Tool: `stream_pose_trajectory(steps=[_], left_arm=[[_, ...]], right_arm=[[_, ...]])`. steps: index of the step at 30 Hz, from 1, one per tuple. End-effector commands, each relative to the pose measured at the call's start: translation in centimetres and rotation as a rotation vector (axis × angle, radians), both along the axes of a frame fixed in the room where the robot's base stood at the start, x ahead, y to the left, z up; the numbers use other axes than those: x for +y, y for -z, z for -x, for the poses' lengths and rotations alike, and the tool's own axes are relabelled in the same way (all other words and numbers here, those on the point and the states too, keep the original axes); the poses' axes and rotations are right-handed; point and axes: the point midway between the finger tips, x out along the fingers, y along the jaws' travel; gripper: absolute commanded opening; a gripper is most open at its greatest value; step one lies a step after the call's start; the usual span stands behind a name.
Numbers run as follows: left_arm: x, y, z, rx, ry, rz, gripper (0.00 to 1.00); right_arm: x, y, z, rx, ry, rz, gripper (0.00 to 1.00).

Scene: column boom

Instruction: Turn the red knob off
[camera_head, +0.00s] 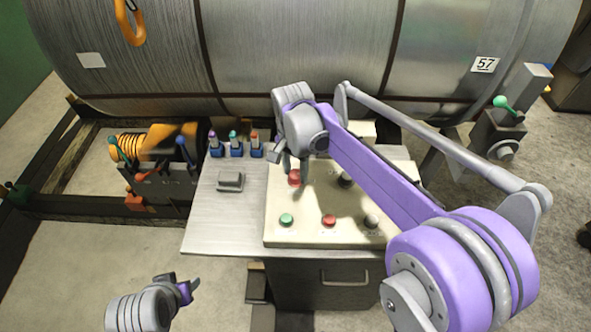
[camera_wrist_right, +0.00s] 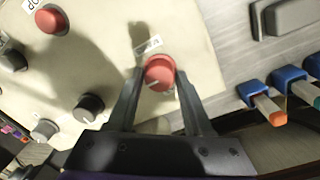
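The red knob (camera_head: 294,178) sits on the cream control panel (camera_head: 322,199), near its upper left corner, partly covered by my right gripper (camera_head: 292,166) in the head view. In the right wrist view the round red knob (camera_wrist_right: 159,72) has a white mark and stands between the two fingertips of my right gripper (camera_wrist_right: 160,77). The fingers are apart, one on each side, with what looks like a narrow gap. A small label (camera_wrist_right: 148,46) lies beside the knob. My left gripper (camera_head: 184,288) is low at the left, away from the panel; its finger gap is unclear.
The panel also carries a green button (camera_head: 286,219), a red button (camera_head: 329,220) and dark knobs. Levers (camera_head: 187,150) rise further left. A large metal drum (camera_head: 300,50) fills the back.

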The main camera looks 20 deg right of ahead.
Motion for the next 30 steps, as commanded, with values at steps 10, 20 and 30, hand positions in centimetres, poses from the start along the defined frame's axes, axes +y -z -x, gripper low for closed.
stream_pose_trajectory(steps=[10,20,30], left_arm=[[0.0,0.0,0.0,0.0,0.0,0.0,0.5],[0.0,0.03,0.01,0.0,0.0,0.0,0.5],[0.0,0.1,0.03,0.001,0.0,0.0,0.5]], right_arm=[[0.0,-0.02,0.01,0.0,0.0,0.0,0.0],[0.01,-0.03,0.02,0.0,-0.058,0.0,0.0],[0.04,-0.03,0.05,0.0,-0.307,0.0,0.0]])
